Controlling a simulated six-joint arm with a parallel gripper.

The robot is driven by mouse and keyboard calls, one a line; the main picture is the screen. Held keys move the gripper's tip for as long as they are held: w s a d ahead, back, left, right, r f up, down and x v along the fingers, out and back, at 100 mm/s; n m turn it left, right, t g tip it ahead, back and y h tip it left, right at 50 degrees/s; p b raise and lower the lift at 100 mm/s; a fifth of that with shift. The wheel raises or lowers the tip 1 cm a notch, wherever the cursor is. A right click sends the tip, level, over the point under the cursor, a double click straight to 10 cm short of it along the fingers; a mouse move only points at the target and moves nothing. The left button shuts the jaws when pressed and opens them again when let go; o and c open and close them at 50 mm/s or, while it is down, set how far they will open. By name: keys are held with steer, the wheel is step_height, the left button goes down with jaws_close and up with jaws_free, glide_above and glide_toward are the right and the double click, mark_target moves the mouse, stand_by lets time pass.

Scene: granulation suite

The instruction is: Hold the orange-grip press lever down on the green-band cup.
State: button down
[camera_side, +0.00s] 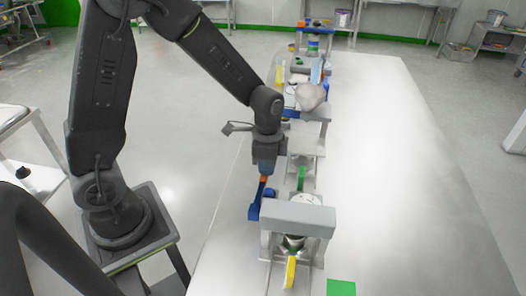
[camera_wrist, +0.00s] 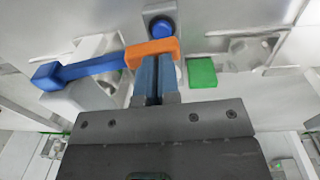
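The press lever has a blue arm (camera_wrist: 85,70) and an orange grip (camera_wrist: 152,48); in the side view the orange grip (camera_side: 264,179) is just below my gripper (camera_side: 265,170). In the wrist view my gripper's blue fingers (camera_wrist: 156,75) are close together, with their tips at the orange grip. They look shut and against it, not around it. A cup with a dark green band (camera_side: 295,243) stands under the grey press head (camera_side: 298,216), partly hidden. I cannot tell whether the press head touches the cup.
A green block (camera_wrist: 202,72) and a round blue knob (camera_wrist: 161,28) are near the grip in the wrist view. A yellow piece (camera_side: 290,272) and a green square (camera_side: 341,287) are at the front. The bench (camera_side: 400,170) is clear on the right.

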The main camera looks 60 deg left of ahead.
steer(key=shift+s+f, duration=0.2)
steer(key=shift+f, duration=0.15)
step_height(320, 180, up, 15)
steer(key=w+a, duration=0.1)
steer(key=w, duration=0.1)
steer(key=shift+a+f, duration=0.2)
steer(key=s+r+n+t, duration=0.2)
steer(key=s+n+t, duration=0.1)
steer(key=s, duration=0.5)
steer(key=s+d+r+n+t, duration=0.1)
steer(key=s+r+n+t, duration=0.2)
steer(key=s+n, duration=0.3)
steer(key=shift+s+d, duration=0.25)
steer(key=shift+s, duration=0.65)
stand_by(0.7)
